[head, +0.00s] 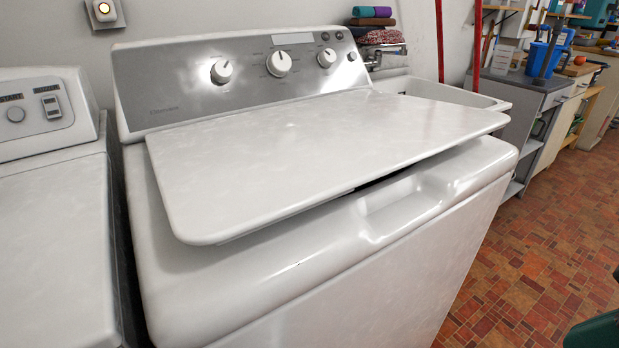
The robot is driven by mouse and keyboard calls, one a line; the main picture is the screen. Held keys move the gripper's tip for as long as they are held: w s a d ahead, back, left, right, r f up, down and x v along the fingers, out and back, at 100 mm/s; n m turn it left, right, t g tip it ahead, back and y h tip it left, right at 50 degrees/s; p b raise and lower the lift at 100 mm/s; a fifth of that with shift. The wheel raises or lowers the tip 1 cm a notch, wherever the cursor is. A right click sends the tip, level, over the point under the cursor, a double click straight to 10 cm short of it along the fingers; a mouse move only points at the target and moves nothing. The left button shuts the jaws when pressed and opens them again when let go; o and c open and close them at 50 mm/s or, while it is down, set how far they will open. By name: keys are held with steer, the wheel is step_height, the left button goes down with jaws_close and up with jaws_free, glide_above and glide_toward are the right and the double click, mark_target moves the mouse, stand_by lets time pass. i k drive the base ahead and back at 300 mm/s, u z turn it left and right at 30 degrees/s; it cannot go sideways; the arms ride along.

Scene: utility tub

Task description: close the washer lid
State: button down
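The washer (400,265) is a white top-loader with a grey control panel at its back. Its white lid (320,150) is low over the top, tilted slightly up toward the front. A dark gap shows under the lid's front edge, so it is a little apart from the washer top. The front rim has a shallow recess below the lid edge. My gripper is not in view.
Another white appliance (55,230) stands close at the left. A utility tub (440,90) is behind at the right, with folded towels above it. A grey cabinet (540,110) follows. The tiled floor (545,245) at the right is mostly clear; a dark green object shows at the lower right edge.

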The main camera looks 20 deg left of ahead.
mark_target(222, 181)
steer(key=u, duration=0.05)
steer(key=k, duration=0.45)
steer(key=z, duration=0.4)
steer(key=i, duration=0.6)
steer(key=u, duration=1.55)
